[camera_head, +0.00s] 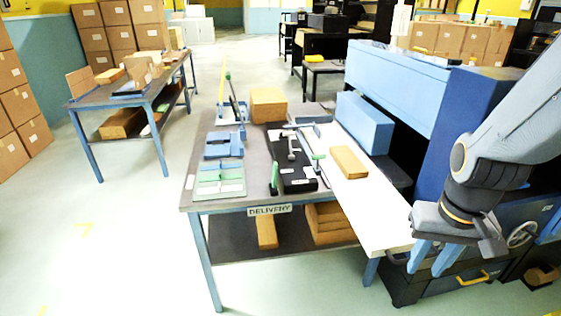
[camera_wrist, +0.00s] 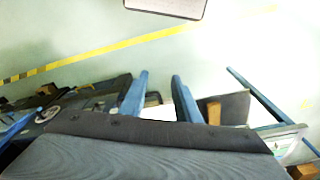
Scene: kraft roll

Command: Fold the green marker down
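Small green upright pieces stand by the black fixture (camera_head: 298,184) on the delivery table. I cannot tell which is the green marker; both look raised. My gripper (camera_head: 432,262) hangs at the right, past the white board's front end and well apart from both. Its two blue fingers are apart with nothing between them, as the wrist view (camera_wrist: 160,92) also shows. The wrist view shows no green marker that I can make out.
A tan block (camera_head: 349,162) lies on the long white board (camera_head: 372,205). Blue and green flat pieces (camera_head: 220,180) lie on the delivery table (camera_head: 240,207) at left. A blue machine (camera_head: 400,85) stands behind the board. Floor at left front is clear.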

